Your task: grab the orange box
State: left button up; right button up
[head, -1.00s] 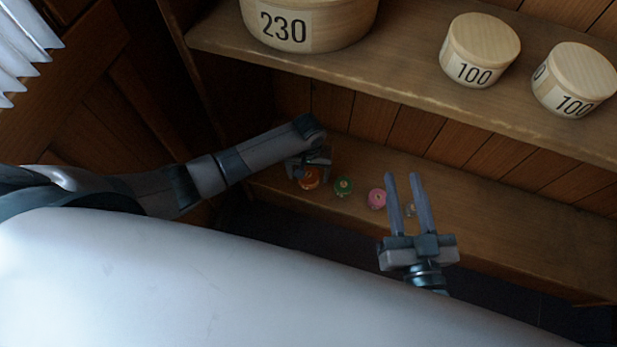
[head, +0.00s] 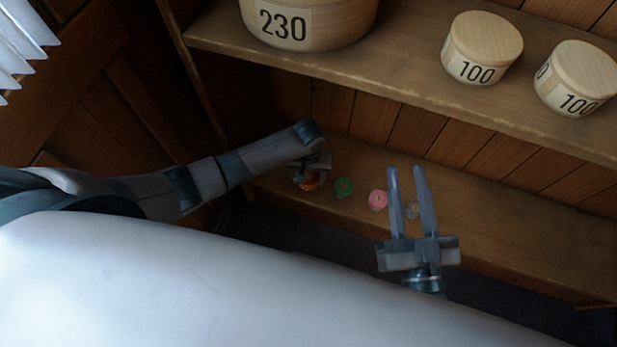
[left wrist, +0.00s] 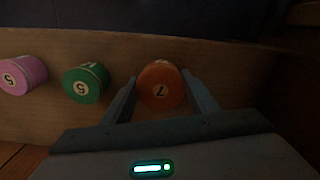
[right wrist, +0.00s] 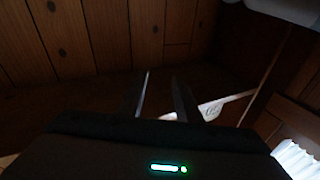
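The orange box (left wrist: 160,86) is a small round drum with a 7 on its lid. In the head view the orange box (head: 309,183) stands on the lower shelf, partly hidden by my left gripper (head: 308,172). In the left wrist view my left gripper (left wrist: 160,78) is open, with one finger on each side of the box's near part; whether either finger touches it I cannot tell. My right gripper (head: 406,168) is open and empty, above the shelf's front edge. It also shows in the right wrist view (right wrist: 161,75).
Right of the row the lower shelf is clear.

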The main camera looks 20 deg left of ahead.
aim_at(308, 177)
pick_arm(q)
jog(key=shift+c, duration=1.1)
jog(key=shift+r, duration=0.2)
pick_arm(e)
jog(key=shift+f, duration=0.1)
